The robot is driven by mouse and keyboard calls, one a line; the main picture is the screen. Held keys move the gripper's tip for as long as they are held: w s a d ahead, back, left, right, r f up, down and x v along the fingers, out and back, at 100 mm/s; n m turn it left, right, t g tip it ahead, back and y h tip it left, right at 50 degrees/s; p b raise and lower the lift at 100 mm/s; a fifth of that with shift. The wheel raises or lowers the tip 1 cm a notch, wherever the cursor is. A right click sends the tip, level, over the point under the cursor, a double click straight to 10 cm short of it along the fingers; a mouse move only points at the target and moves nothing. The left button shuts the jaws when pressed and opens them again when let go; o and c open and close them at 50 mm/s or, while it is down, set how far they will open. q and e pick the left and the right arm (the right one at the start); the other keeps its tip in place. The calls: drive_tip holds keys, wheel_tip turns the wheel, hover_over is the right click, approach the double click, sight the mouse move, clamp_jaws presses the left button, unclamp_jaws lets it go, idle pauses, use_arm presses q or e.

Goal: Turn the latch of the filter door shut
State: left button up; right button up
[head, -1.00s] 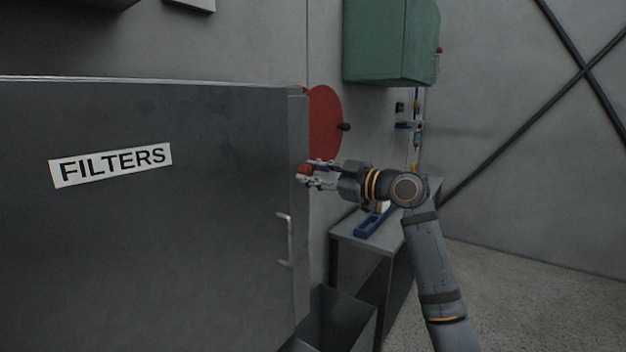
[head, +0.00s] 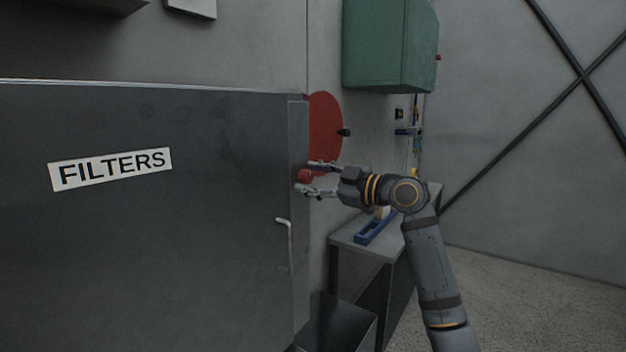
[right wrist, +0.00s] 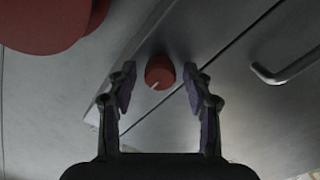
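The filter door (head: 150,240) is a large dark grey panel with a "FILTERS" label (head: 112,167) and a bent metal handle (head: 287,245) near its right edge. The latch looks to be a small red knob (head: 304,175) at that edge. It also shows in the right wrist view (right wrist: 160,70), beside a dark seam, with a short pale mark on its face. My right gripper (head: 313,178) is open, its fingers on either side of the knob. In the right wrist view (right wrist: 158,80) a gap shows between each finger and the knob. My left gripper is out of view.
A red disc (head: 324,135) with a dark peg is just behind the door's edge. A green cabinet (head: 375,45) hangs above. A grey bench (head: 357,240) with a blue item stands below my right arm, and a dark open bin (head: 335,320) below that. Floor at right is clear.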

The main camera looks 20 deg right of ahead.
drive_tip(key=v, duration=1.2)
drive_tip(key=shift+d+f, duration=0.1)
idle(0.4)
